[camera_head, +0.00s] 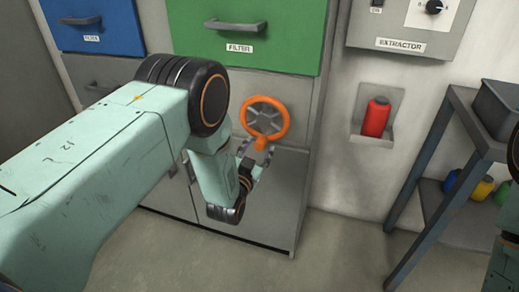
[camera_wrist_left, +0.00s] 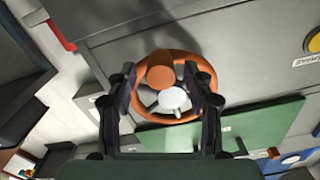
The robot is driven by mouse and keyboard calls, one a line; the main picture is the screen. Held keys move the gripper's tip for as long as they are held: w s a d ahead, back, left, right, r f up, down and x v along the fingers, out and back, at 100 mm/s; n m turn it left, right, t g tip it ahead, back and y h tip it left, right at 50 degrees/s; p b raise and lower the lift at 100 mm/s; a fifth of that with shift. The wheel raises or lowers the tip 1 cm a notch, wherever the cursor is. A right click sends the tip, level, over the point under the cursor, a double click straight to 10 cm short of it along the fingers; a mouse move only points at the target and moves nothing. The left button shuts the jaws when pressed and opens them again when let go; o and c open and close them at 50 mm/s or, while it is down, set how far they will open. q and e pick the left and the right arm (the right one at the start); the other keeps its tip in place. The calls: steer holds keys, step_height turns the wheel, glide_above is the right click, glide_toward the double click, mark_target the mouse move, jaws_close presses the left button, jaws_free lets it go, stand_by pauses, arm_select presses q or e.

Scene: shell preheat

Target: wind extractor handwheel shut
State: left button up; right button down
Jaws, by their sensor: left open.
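The orange extractor handwheel (camera_head: 265,122) is mounted on the grey cabinet front below the green filter drawer. My left gripper (camera_head: 256,166) is just below the wheel's lower rim, by its orange knob (camera_head: 261,144). In the left wrist view the handwheel (camera_wrist_left: 172,88) shows between the two spread fingers of my left gripper (camera_wrist_left: 163,95), with the knob toward the top of the picture. The fingers are open and overlap the wheel's sides in this view; I cannot tell whether they touch it. My right gripper is not in view.
A green drawer (camera_head: 242,32) and a blue drawer (camera_head: 92,24) are above. The extractor control box (camera_head: 408,27) is on the wall, with a red canister (camera_head: 376,117) on a bracket below. A grey table (camera_head: 462,112) stands at the right.

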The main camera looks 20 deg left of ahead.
arm_select(q)
steer(key=shift+w+a+f, duration=0.1)
steer(key=shift+w+f, duration=0.15)
steer(key=shift+w, duration=0.7)
steer(key=shift+s+r, duration=0.2)
steer(key=shift+c, duration=0.4)
steer(key=shift+w+f, duration=0.15)
steer(key=c, duration=0.5)
jaws_close()
